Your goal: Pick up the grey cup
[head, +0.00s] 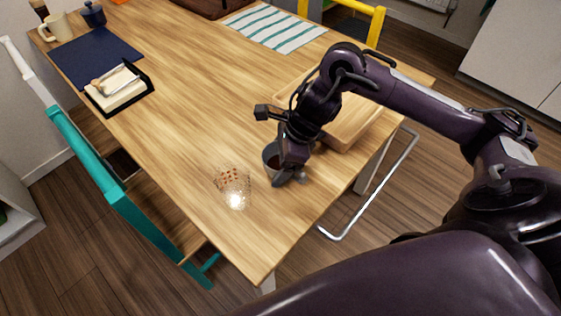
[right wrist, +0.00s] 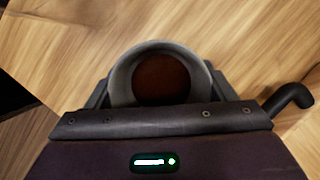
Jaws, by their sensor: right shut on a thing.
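The grey cup (head: 270,157) stands upright near the table's front right corner in the head view, partly hidden by my right gripper (head: 284,172). In the right wrist view the cup (right wrist: 122,80) is seen from above, with a dark reddish-brown inside, between the two fingers of my right gripper (right wrist: 160,88). The right gripper is shut on the cup. I cannot tell whether the cup's base touches the table. My left gripper is not in view.
A clear patterned glass (head: 233,186) stands just left of the cup. A wooden tray (head: 350,137) lies behind the right gripper. A black napkin holder (head: 120,90), dark blue mat (head: 92,58) and cream mug (head: 56,28) are at the far left. The middle of the table (head: 190,110) is clear.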

